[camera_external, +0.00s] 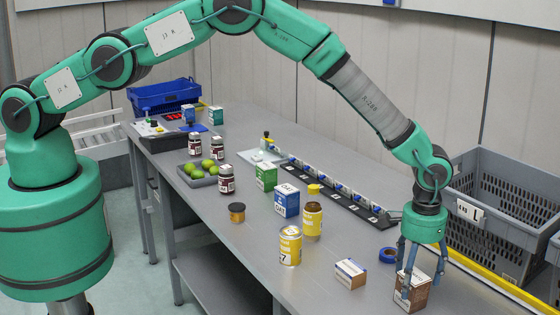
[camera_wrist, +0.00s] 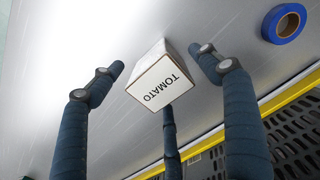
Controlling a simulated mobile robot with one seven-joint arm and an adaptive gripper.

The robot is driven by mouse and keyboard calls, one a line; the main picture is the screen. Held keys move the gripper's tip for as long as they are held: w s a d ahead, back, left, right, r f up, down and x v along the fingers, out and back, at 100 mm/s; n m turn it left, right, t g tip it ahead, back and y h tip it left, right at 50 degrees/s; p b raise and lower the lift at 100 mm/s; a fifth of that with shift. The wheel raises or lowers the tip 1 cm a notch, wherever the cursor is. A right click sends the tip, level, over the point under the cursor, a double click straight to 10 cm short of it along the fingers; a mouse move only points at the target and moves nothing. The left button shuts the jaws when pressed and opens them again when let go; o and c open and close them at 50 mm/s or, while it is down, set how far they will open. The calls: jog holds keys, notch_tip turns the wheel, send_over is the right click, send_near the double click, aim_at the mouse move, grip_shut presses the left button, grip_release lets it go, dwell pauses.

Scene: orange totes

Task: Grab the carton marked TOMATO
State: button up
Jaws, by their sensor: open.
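The carton marked TOMATO (camera_wrist: 163,84) stands on the table, its white top with black letters facing my camera in the wrist view. In the external view the brown carton (camera_external: 413,292) is at the table's right front, partly covered by my fingers. My gripper (camera_external: 420,272) is open right above and around it, pointing down. In the wrist view, my gripper's (camera_wrist: 157,72) dark blue fingers are spread on the left, the right and below the carton. A gap shows between the carton and the left and right fingers; contact with the lower finger is unclear.
A second small carton (camera_external: 350,273) lies left of my gripper. A blue tape roll (camera_external: 388,255) is behind it. A yellow can (camera_external: 290,246) and jar (camera_external: 312,219) stand further left. A grey crate (camera_external: 505,190) is beyond the table's yellow edge strip (camera_external: 500,284).

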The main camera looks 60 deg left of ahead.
dwell(0.3)
grip_shut()
jog(key=shift+r, duration=0.1)
jog(key=shift+r+b, duration=0.6)
jog(key=shift+r, duration=4.35)
